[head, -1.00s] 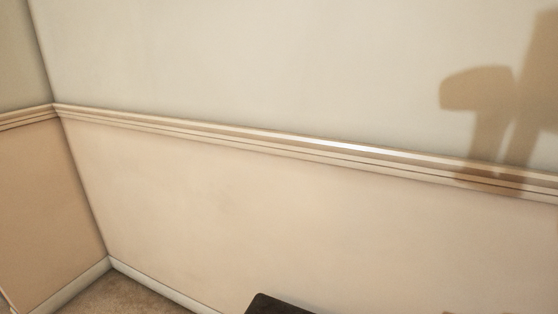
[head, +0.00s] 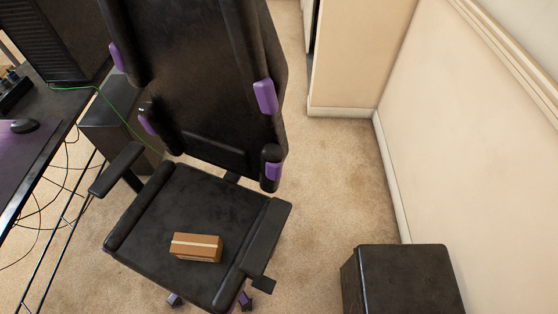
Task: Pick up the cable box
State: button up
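A small brown cardboard box (head: 196,248) with a pale tape strip along its top lies on the seat of a black and purple office chair (head: 165,215). It looks like the cable box, but I can read no label on it. It sits near the front of the seat, clear of the armrests. My gripper is not in view, so its place relative to the box does not show.
A desk (head: 50,115) with a mouse (head: 24,126) stands at the left, with loose cables beneath it. A black cabinet (head: 405,280) stands at the lower right by the wall. Carpet (head: 325,220) lies free between chair and wall.

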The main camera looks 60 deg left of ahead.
aim_at(208, 249)
jog(key=u, duration=0.45)
jog(key=k+u, duration=0.15)
jog(key=u, duration=0.3)
jog(key=k+u, duration=0.1)
jog(key=u, duration=0.8)
jog(key=i+j+u, duration=0.15)
jog(key=j, duration=0.2)
jog(key=i+j+u, duration=0.15)
jog(key=j, duration=0.2)
jog(key=i+j+u, duration=0.15)
jog(key=j, duration=0.2)
jog(key=i, duration=0.1)
